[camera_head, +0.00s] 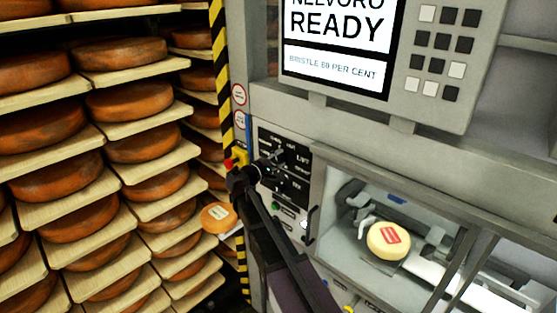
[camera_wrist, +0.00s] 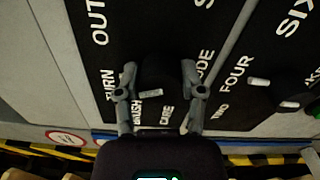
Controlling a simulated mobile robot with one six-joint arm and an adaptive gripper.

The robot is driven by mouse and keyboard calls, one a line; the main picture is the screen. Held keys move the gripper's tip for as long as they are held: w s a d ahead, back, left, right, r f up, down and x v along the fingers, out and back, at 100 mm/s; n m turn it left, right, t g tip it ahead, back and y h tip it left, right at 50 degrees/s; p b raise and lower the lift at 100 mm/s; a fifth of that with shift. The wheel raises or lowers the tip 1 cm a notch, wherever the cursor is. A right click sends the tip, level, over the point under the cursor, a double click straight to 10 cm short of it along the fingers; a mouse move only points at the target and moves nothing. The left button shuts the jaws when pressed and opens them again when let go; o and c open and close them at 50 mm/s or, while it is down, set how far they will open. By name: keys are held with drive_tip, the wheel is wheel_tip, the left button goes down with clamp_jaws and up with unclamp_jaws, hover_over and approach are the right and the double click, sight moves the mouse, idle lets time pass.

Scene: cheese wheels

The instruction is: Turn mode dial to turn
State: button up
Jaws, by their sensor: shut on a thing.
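The mode dial (camera_wrist: 160,74) is a dark knob on a black control panel (camera_wrist: 215,95), in the middle of the wrist view. A short white mark shows on its lower left part, near the white labels TURN, BRUSH and CARE. Which label it points at I cannot tell. The word MODE is partly hidden by a finger. My gripper (camera_wrist: 159,78) has one finger on each side of the knob and is shut on it. In the head view my gripper (camera_head: 268,164) is at the same panel (camera_head: 295,160) and hides the dial.
Another dial (camera_wrist: 259,82) sits by FOUR, right of my gripper. A screen (camera_head: 335,35) above reads READY. A red-labelled cheese (camera_head: 389,240) lies inside the machine bay at right. Racks of cheese wheels (camera_head: 115,54) fill the left, beside a black-and-yellow post (camera_head: 222,75).

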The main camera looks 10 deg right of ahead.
drive_tip(key=o, duration=1.1)
drive_tip(key=shift+d, duration=0.1)
drive_tip(key=shift+o, duration=0.2)
drive_tip(key=v, duration=1.2)
